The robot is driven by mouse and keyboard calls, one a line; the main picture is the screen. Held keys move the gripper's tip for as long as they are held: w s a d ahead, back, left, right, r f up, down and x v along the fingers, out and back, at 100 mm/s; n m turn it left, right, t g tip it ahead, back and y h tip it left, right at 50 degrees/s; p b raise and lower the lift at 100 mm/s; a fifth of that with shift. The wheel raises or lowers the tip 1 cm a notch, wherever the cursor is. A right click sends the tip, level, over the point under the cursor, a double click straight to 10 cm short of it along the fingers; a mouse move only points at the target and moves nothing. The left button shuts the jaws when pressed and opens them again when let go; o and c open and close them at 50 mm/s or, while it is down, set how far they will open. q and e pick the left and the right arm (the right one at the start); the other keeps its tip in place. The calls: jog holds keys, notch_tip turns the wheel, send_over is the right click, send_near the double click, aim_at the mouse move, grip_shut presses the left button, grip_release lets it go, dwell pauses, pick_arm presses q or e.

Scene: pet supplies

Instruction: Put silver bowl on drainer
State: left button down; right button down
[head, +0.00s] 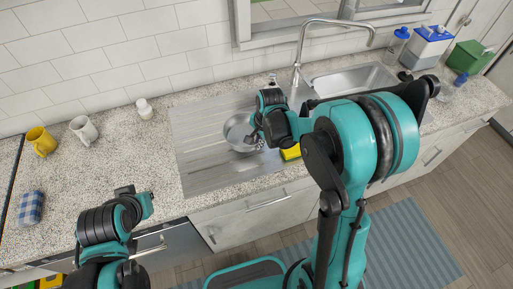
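The silver bowl (237,134) is on or just above the ribbed metal drainer (195,172), left of the sink; I cannot tell whether its base touches. My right gripper (256,137) is at the bowl's right rim and overlaps it in the picture. Its fingertips are dark and small, so I cannot tell whether they close on the rim or are apart. My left gripper (136,193) is over the front of the counter at the lower left, away from the bowl, with its fingers unclear.
A yellow sponge (290,153) lies right of the bowl, partly behind my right arm. The faucet (298,62) and sink basin (350,79) are behind. Two mugs (42,141) (84,130), a white bottle (144,109) and a blue checked cloth (31,208) are on the left counter.

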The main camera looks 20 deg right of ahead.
aim_at(257, 154)
jog(key=shift+f+b, duration=0.5)
jog(key=shift+f, duration=1.5)
jog(key=c, duration=2.1)
grip_release()
jog(key=shift+f, duration=0.15)
jog(key=shift+c, duration=0.2)
jog(key=o, duration=0.4)
